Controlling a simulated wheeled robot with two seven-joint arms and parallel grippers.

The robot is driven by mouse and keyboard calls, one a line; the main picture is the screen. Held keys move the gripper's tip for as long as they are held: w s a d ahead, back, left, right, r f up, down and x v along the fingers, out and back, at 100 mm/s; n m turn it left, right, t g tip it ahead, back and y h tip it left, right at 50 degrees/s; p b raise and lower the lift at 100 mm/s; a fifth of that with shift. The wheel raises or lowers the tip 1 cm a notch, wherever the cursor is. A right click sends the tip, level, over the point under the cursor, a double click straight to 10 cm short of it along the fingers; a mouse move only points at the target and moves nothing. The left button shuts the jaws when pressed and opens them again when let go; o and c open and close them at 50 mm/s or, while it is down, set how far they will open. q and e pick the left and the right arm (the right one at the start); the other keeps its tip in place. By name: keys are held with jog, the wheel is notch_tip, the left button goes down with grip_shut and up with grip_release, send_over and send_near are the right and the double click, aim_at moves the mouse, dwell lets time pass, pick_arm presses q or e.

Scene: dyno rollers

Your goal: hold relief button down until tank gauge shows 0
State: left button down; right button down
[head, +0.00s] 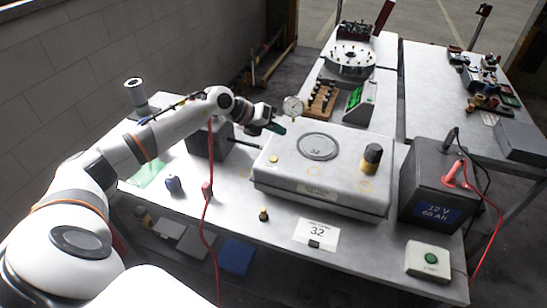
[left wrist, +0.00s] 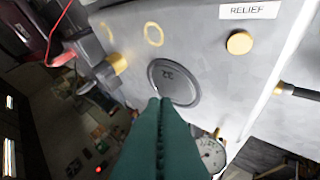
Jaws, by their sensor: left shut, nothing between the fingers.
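The relief button is a round brass button (head: 273,158) on the left part of the grey tank's top (head: 335,145). In the left wrist view the brass button (left wrist: 239,43) lies beside a white RELIEF label (left wrist: 248,10). The tank gauge (head: 292,107) is a round white dial at the tank's back edge; it also shows in the left wrist view (left wrist: 211,153), its reading too small to tell. My left gripper (head: 279,128), with green fingers, is shut and empty above the tank's back left, apart from the button. Its fingers (left wrist: 158,101) also show close up. My right gripper is out of view.
A black-and-brass knob (head: 372,157) stands on the tank's right side. A round plate marked 32 (head: 318,146) lies mid-top. A 12 V battery (head: 437,185) with cables stands right. A red cable (head: 207,190) hangs at left. A green-button box (head: 429,260) sits front right.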

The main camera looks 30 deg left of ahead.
pick_arm(q)
jog(key=a, duration=0.1)
jog(key=a+y, duration=0.1)
jog(key=shift+s+a+r, duration=0.1)
jog(key=shift+s+a, duration=0.1)
jog(key=shift+a, duration=0.1)
jog(key=b, duration=0.6)
send_near(277, 157)
jog(key=w, duration=0.1)
jog(key=w+d+f, duration=0.2)
jog(key=w, duration=0.1)
jog(key=shift+w+d, duration=0.1)
jog(key=shift+d, duration=0.1)
jog(key=shift+f, duration=0.35)
dwell(1.1)
jog(key=shift+f+b, duration=0.3)
jog(key=shift+f, duration=0.1)
jog(key=shift+f+b, duration=0.3)
jog(key=shift+f, duration=0.1)
dwell(3.7)
